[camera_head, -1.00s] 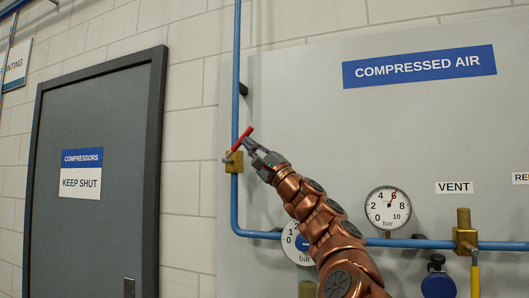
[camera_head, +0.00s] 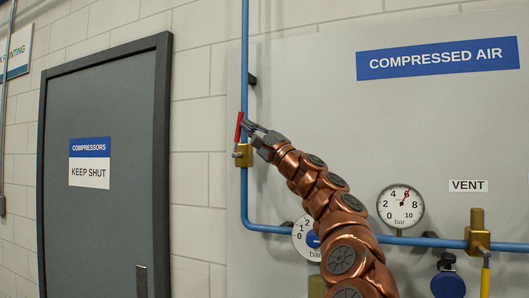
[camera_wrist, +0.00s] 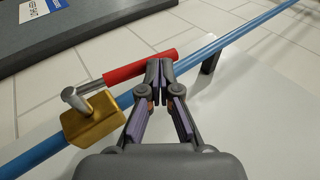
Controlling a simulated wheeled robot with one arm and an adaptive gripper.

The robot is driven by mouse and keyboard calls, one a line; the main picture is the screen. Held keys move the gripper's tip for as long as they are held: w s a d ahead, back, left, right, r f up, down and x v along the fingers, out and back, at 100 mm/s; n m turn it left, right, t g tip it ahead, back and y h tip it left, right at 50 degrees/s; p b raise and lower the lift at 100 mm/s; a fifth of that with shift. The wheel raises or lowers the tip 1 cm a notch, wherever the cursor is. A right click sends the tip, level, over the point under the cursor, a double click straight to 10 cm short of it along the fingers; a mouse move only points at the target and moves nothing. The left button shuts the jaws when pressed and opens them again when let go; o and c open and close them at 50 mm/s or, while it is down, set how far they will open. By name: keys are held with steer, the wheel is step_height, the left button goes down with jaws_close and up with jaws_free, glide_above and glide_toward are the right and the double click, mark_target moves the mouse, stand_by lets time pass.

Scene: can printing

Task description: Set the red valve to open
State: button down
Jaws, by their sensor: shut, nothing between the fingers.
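The red valve handle (camera_head: 239,127) sits on a brass valve body (camera_head: 243,156) on the vertical blue pipe (camera_head: 245,60). The handle is nearly upright, roughly in line with the pipe. In the wrist view the red handle (camera_wrist: 140,68) runs close to parallel with the blue pipe, beside it, and joins the brass body (camera_wrist: 93,118) by a metal stem. My gripper (camera_wrist: 159,68) is shut and empty. Its fingertips are at the side of the red grip, touching it or very near. In the head view my gripper (camera_head: 250,127) reaches the handle from the right.
A grey door (camera_head: 105,200) marked "COMPRESSORS KEEP SHUT" is to the left. Pressure gauges (camera_head: 401,207), a horizontal pipe and a brass vent valve with a yellow handle (camera_head: 485,275) are to the right. A pipe bracket (camera_wrist: 211,60) is near my fingers.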

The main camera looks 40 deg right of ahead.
steer(key=shift+w+a+r, duration=0.3)
steer(key=shift+w, duration=0.35)
stand_by(0.4)
steer(key=s+d+b, duration=0.1)
steer(key=s+d, duration=0.2)
steer(key=s, duration=0.8)
steer(key=s+d+b, duration=0.2)
steer(key=s+d, duration=0.2)
steer(key=s, duration=0.7)
steer(key=shift+s+d, duration=0.25)
steer(key=shift+s, duration=0.1)
